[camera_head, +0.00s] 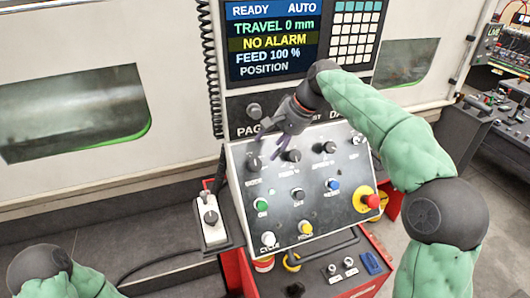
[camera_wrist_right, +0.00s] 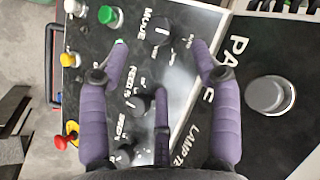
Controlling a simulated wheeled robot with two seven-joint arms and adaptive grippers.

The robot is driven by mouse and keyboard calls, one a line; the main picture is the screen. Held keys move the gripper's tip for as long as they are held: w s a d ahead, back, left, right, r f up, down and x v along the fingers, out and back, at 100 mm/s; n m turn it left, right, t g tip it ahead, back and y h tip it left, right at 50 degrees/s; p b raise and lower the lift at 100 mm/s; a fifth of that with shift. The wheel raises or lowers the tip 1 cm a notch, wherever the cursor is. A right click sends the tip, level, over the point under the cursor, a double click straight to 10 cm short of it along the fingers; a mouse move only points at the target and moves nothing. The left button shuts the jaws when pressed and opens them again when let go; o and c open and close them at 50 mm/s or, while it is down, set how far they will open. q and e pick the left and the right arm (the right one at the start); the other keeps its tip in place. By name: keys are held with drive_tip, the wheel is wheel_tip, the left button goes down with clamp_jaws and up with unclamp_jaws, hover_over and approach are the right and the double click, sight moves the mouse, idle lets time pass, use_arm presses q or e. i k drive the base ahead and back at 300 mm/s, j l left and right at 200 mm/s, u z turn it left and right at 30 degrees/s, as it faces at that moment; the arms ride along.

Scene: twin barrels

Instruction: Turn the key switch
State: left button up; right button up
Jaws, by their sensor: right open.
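My right gripper (camera_head: 270,144) is open and empty above the upper left of the sloped control panel (camera_head: 232,190). In the right wrist view its purple fingers (camera_wrist_right: 160,48) are spread, with the black MODE knob (camera_wrist_right: 158,28) between their tips. The FEED knob (camera_wrist_right: 139,100) lies lower, partly beside the middle finger. No part is plainly a key switch. A small dark-and-silver control (camera_head: 298,194) in the middle row is too small to identify. The SPEED knob (camera_head: 329,147) and a smaller control (camera_head: 357,138) are in the top row. My left gripper is out of view.
A red emergency button (camera_head: 371,201) is at the panel's right. Green (camera_head: 261,204), blue (camera_head: 333,186) and yellow (camera_head: 305,228) buttons stand on it. A display (camera_head: 275,40) is behind.

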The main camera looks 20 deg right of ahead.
sight(360, 140)
drive_tip(key=k, duration=1)
